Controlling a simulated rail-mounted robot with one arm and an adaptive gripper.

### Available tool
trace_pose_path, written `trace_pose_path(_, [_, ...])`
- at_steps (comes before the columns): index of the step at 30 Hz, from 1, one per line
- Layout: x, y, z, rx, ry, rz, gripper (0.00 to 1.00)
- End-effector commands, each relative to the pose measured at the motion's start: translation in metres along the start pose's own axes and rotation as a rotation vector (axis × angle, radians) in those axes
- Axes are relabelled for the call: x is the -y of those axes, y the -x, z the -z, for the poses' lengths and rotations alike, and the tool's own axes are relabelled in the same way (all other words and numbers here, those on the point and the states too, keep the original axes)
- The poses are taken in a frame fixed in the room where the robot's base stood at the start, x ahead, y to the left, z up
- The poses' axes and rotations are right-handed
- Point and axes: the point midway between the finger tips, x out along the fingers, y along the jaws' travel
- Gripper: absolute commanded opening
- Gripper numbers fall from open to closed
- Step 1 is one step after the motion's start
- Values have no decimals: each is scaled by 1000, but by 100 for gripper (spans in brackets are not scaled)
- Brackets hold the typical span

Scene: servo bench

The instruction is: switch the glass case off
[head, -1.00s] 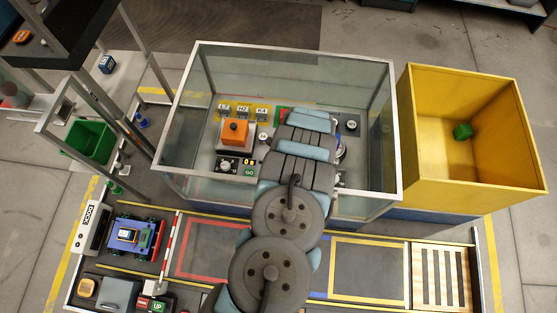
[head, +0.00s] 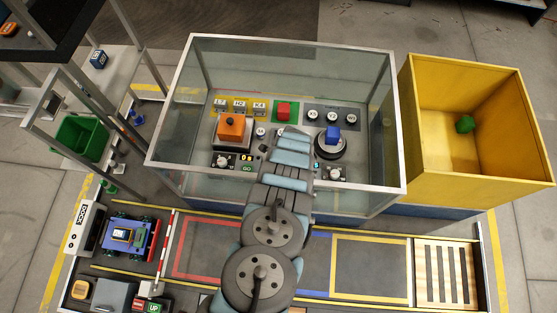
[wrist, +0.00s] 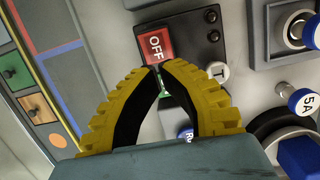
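The glass case (head: 394,105) stands in the middle of the head view, open at the top. My arm reaches into it, and my gripper is hidden behind the arm's end there. In the wrist view a red OFF switch (wrist: 155,45) sits on a black plate, with a bit of green below it between the fingers. My gripper (wrist: 159,68) has yellow ribbed fingers whose tips come together just at the lower edge of the OFF switch. It looks shut and empty. I cannot tell whether the tips touch the switch. The switch is hidden in the head view.
A 5A knob (wrist: 304,101) is right of my fingers. A yellow bin (head: 425,165) stands right of the case.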

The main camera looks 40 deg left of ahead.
Motion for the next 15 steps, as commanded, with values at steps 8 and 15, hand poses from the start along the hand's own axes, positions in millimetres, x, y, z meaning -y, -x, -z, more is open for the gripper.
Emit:
trace_pose_path(8, [0,-29,0,0,0,1,0])
trace_pose_path(15, [-1,-37,0,1,-1,-2,0])
